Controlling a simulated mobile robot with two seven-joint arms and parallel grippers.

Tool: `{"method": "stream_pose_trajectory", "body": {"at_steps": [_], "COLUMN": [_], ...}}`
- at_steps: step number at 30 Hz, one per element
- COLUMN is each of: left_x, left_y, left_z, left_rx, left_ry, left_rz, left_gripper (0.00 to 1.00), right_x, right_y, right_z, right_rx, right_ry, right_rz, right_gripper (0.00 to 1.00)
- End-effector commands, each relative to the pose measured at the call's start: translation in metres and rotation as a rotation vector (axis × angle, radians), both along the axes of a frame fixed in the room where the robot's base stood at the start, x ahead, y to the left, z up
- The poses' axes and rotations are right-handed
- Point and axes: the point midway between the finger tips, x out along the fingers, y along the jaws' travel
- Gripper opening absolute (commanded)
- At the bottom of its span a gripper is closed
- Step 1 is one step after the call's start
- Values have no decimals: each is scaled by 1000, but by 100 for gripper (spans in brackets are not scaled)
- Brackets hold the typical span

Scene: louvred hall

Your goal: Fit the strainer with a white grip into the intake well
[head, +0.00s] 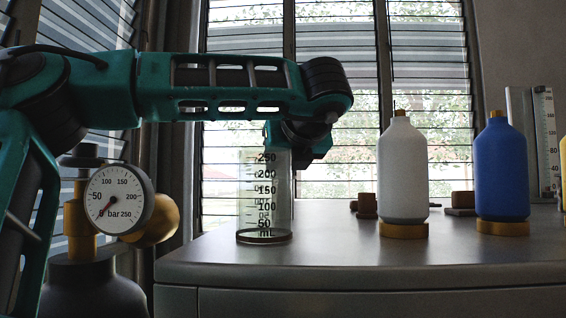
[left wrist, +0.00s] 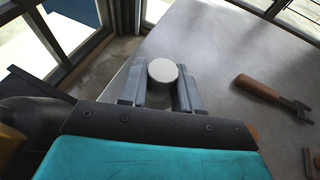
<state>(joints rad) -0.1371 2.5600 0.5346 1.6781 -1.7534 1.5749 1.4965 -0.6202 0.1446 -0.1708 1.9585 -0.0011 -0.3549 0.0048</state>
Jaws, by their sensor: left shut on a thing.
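My left gripper (left wrist: 160,92) is shut on a white, round-topped piece, which looks like the strainer's white grip (left wrist: 163,70). The rest of the strainer is hidden below it. In the head view my left arm reaches across from the left, and the dark gripper (head: 304,146) points down over the table, partly behind a clear measuring cylinder. I cannot make out what is between its fingers there. I cannot pick out the intake well in either view. My right gripper is not in view.
The clear measuring cylinder (head: 264,210) stands near the table's (head: 350,265) front left. A white bottle (head: 403,170) and a blue bottle (head: 502,170) stand to its right. A wooden-handled tool (left wrist: 258,88) lies right of the gripper. A pressure gauge (head: 115,199) stands left.

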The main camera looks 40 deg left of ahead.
Motion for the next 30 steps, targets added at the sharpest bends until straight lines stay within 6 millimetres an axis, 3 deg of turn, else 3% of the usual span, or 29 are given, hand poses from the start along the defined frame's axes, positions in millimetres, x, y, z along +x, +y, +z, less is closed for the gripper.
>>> {"method": "stream_pose_trajectory", "body": {"at_steps": [13,24,30], "left_x": [0,0,0], "left_y": [0,0,0], "left_z": [12,51,49], "left_rx": [0,0,0], "left_ry": [-1,-2,-2], "left_rz": [0,0,-1], "left_gripper": [0,0,0], "right_x": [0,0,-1], "right_y": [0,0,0], "right_z": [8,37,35], "right_rx": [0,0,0], "right_ry": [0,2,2], "right_rz": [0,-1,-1], "right_gripper": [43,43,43]}}
